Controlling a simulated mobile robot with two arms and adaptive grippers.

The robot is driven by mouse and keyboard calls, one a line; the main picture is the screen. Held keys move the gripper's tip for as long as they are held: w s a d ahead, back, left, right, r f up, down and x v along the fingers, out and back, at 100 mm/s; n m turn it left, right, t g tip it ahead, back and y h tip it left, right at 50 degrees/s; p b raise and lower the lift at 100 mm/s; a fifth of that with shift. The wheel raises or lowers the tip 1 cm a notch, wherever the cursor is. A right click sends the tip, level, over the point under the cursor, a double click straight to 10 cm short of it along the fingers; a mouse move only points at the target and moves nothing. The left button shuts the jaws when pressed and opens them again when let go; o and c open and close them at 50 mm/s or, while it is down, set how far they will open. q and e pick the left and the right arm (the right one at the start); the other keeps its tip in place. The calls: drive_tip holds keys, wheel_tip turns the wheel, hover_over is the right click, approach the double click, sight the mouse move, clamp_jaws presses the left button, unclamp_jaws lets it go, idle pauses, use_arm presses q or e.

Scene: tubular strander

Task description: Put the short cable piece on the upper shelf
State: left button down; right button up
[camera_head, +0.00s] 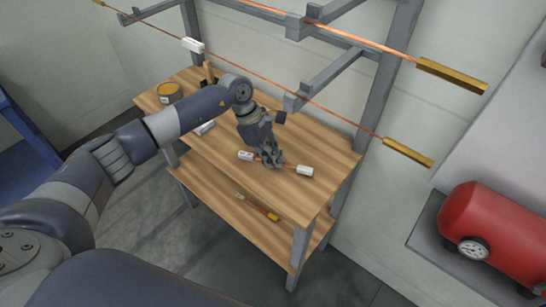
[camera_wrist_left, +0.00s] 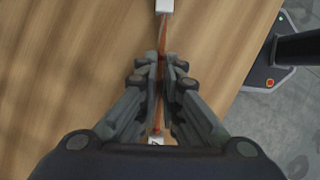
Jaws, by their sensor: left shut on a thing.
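The short cable piece (camera_head: 288,166) is copper-coloured with a white block at each end. My left gripper (camera_head: 270,161) is shut on its middle, over the wooden upper shelf (camera_head: 230,165). In the left wrist view the cable (camera_wrist_left: 162,38) runs lengthwise between the closed fingers (camera_wrist_left: 161,66), which hide its middle. One white end shows at the top and the other partly below the fingers. I cannot tell whether the piece touches the shelf. My right gripper is not in view.
An orange-topped tin (camera_head: 170,92) and a white block (camera_head: 205,128) are on the upper shelf's left part. Another cable piece with a gold end (camera_head: 272,216) lies on the lower shelf (camera_head: 240,220). Long cables (camera_head: 330,108) on grey brackets (camera_head: 330,82) cross above. The shelf's front right is clear.

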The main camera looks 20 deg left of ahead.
sight(239, 156)
use_arm(q)
drive_tip(key=c, duration=1.8)
unclamp_jaws()
drive_tip(key=shift+r+p, duration=0.5)
drive_tip(key=shift+p, duration=0.1)
drive_tip(key=shift+r+p, duration=0.45)
drive_tip(key=shift+p, duration=0.1)
drive_tip(key=shift+w+a+b, duration=0.1)
drive_tip(key=shift+a+b, duration=0.15)
drive_tip(key=shift+b, duration=0.95)
drive_tip(key=a+b, duration=0.1)
drive_tip(key=a, duration=0.2)
drive_tip(key=a+b, duration=0.1)
drive_tip(key=a, duration=0.3)
drive_tip(key=a+b, duration=0.1)
drive_tip(key=a, duration=0.2)
drive_tip(key=shift+s+a+r, duration=0.1)
drive_tip(key=shift+s+a, duration=0.2)
drive_tip(key=shift+s, duration=0.05)
drive_tip(key=shift+a+r+b, duration=0.1)
drive_tip(key=shift+a+b, duration=0.2)
drive_tip(key=shift+a, duration=0.35)
drive_tip(key=shift+s, duration=0.15)
